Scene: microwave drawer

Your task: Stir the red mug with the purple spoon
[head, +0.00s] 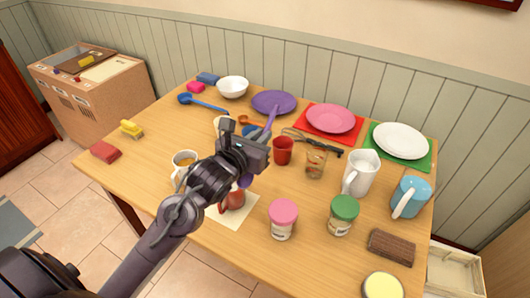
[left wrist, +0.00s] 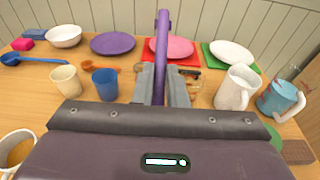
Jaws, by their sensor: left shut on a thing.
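The purple spoon (head: 271,119) is held steeply in my left gripper (head: 257,148), which is shut on it; its handle rises above the fingers. In the left wrist view the spoon (left wrist: 162,55) stands between the fingers (left wrist: 162,92). A red mug (head: 234,200) sits on a pale sheet (head: 237,216) just below my left gripper, partly covered by it. A bit of purple shows below the gripper by the mug's rim; I cannot tell whether it is inside the mug. My right gripper is not in view.
A red cup (head: 283,151) and a glass (head: 316,162) stand right of the gripper. A coffee cup (head: 184,164) is at its left. Pink-lidded (head: 283,218) and green-lidded (head: 342,215) jars stand at front right. A white pitcher (head: 361,172) is further right. The table's left front is mostly clear.

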